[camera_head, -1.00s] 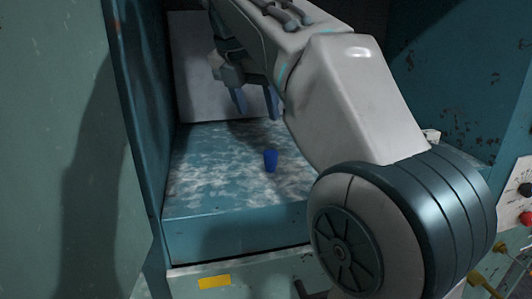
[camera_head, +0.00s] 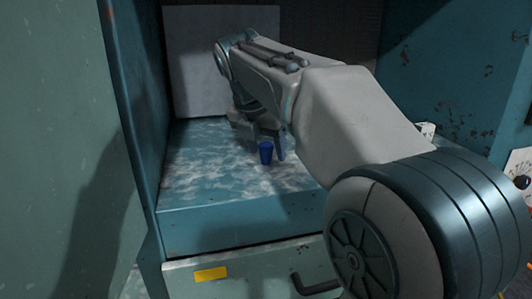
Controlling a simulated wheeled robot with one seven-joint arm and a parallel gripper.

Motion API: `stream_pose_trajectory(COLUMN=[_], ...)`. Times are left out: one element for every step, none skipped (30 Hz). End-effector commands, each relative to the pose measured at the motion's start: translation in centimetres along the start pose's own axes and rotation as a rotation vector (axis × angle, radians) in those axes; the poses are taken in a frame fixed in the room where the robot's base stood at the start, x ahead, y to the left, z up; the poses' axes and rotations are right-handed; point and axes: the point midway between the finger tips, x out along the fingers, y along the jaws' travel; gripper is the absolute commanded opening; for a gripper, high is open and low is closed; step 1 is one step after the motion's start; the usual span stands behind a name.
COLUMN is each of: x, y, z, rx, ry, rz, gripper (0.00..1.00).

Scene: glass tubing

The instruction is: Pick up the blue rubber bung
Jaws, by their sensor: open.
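The blue rubber bung (camera_head: 265,152) stands upright on the worn blue-and-white work surface (camera_head: 200,183), near the middle of the view. My gripper (camera_head: 268,148) is low over the surface, with its fingers pointing down. One finger shows just right of the bung and the other behind it to the left. The gripper is open, with nothing held. The bung appears in front of or between the fingers; I cannot tell which from this angle. My arm hides the right part of the surface.
A teal wall (camera_head: 134,100) bounds the surface on the left, and a pale panel (camera_head: 200,60) stands at the back. The bench front has a yellow label (camera_head: 210,274) and a dark handle (camera_head: 318,286). The surface left of the bung is clear.

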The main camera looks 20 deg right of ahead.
Motion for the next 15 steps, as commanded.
stream_pose_trajectory(x=[0.25, 0.32, 0.36, 0.36, 0.35, 0.34, 0.34, 0.34, 0.33, 0.33, 0.33, 0.32, 0.32, 0.32, 0.32], y=[-0.04, -0.04, -0.04, -0.03, -0.02, -0.02, -0.02, -0.01, -0.01, -0.01, -0.01, 0.00, 0.00, 0.00, 0.00], z=[-0.01, -0.01, -0.01, -0.01, -0.01, -0.01, -0.01, -0.01, -0.01, -0.02, -0.02, -0.02, -0.02, -0.02, -0.02], rx=[0.001, 0.001, 0.001, 0.001, 0.001, 0.001, 0.000, 0.000, 0.000, 0.000, 0.000, 0.000, 0.000, 0.000, 0.000], ry=[0.001, 0.001, 0.001, 0.001, 0.001, 0.001, 0.001, 0.001, 0.001, 0.001, 0.001, 0.001, 0.001, 0.001, 0.001], rz=[-0.001, -0.001, -0.001, -0.001, 0.000, 0.000, 0.000, 0.000, 0.000, 0.000, 0.000, 0.000, 0.000, 0.000, 0.000], gripper=[0.54, 0.54, 0.54, 0.54, 0.54, 0.54, 0.54, 0.51, 0.40, 0.32, 0.23, 0.12, 0.08, 0.08, 0.08])
